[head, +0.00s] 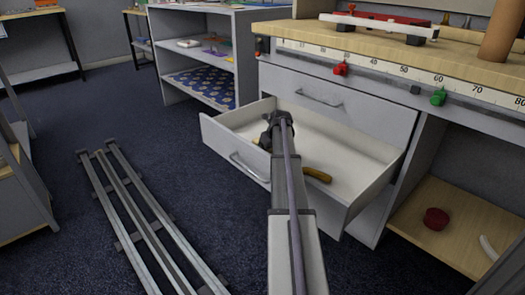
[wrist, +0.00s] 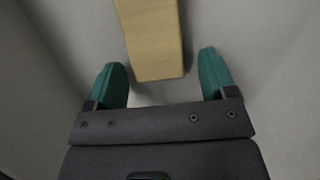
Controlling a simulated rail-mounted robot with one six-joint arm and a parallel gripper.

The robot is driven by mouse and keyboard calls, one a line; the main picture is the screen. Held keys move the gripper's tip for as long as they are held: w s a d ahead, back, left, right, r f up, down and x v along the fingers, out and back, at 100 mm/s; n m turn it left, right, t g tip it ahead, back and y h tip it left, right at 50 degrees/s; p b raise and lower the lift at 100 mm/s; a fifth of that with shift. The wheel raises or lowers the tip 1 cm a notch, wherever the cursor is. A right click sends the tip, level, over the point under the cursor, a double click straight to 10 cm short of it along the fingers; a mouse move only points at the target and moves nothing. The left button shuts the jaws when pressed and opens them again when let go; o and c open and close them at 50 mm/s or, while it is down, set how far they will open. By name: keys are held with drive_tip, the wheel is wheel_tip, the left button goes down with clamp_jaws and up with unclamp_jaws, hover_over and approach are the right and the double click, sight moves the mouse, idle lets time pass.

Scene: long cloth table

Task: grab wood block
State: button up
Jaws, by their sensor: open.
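The wood block (wrist: 152,40) is a pale tan bar in the wrist view, running from the top edge down to between my fingertips. It lies on the light floor of what appears to be the open drawer (head: 375,165). My gripper (wrist: 163,72) is open, with one green finger on each side of the block's near end and a gap on both sides. In the head view my gripper (head: 272,130) is down in the drawer, and my arm hides its fingers and most of what lies around them.
A yellow-brown curved item (head: 317,175) lies in the drawer right of my arm. The drawer front (head: 233,150) and side walls enclose my gripper. A closed drawer (head: 330,100) and wooden worktop (head: 380,45) stand above. A red round item (head: 436,218) sits on the lower right shelf.

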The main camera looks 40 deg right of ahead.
drive_tip(key=c, duration=1)
